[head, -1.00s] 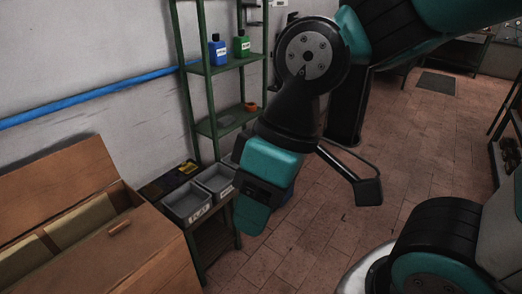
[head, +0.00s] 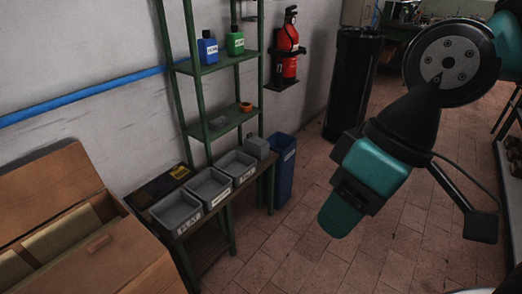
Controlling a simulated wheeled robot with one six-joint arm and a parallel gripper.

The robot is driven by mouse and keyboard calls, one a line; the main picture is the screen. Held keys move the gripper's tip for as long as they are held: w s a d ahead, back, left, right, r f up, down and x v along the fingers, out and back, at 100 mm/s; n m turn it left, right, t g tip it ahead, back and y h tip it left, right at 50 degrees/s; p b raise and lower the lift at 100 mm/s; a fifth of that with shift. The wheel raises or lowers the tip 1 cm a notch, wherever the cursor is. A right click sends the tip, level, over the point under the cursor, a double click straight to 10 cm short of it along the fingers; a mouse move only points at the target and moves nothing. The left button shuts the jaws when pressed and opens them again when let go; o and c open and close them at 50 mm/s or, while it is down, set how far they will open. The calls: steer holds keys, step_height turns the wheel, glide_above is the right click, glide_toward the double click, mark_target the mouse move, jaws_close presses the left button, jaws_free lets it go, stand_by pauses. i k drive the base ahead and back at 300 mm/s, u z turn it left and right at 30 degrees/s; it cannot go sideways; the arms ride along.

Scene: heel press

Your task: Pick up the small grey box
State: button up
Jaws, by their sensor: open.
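A small grey box (head: 256,147) stands at the far right end of the low bench, just beyond the row of grey bins. My gripper (head: 343,214), teal and black, hangs pointing down in the right half of the head view. In the picture it is to the right of the box and apart from it, over the floor. It is open, and nothing shows between its fingers, though the gap between them is largely hidden from this side.
Grey open bins (head: 207,187) line the low bench (head: 187,228). A green shelf rack (head: 215,126) holds blue and green bottles and small items. A blue bin (head: 285,170) stands beside the bench. A wooden chest (head: 120,262) is at left. Tiled floor is free at centre.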

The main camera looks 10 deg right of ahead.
mark_target(256, 151)
steer(key=z, duration=0.45)
steer(key=i, duration=1.35)
steer(key=u, duration=0.65)
steer(key=i, duration=0.65)
steer(key=u, duration=0.5)
